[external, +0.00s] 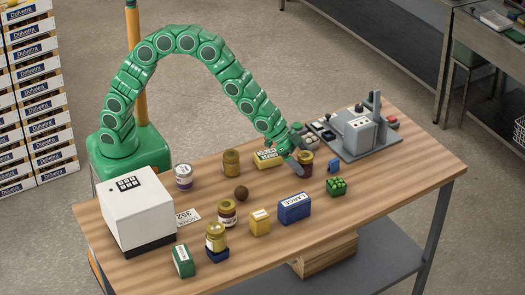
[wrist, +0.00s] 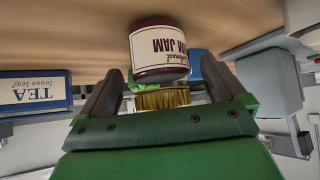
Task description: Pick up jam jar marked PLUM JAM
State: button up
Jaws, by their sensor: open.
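In the external view the jar (external: 306,158) stands at the right part of the table, partly behind my gripper (external: 297,164).
A green item (external: 336,187) and a blue box (external: 294,208) are in front. Other jars, one a dark jar (external: 227,213), stand left. A TEA box (wrist: 36,92) shows at left.

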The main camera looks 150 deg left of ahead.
jog(key=shift+w+a+f, duration=0.25)
jog(key=shift+w+f, duration=0.15)
jog(key=shift+f, duration=0.1)
jog(key=c, duration=1.3)
jog(key=shift+r, duration=0.1)
jog(key=shift+c, duration=0.2)
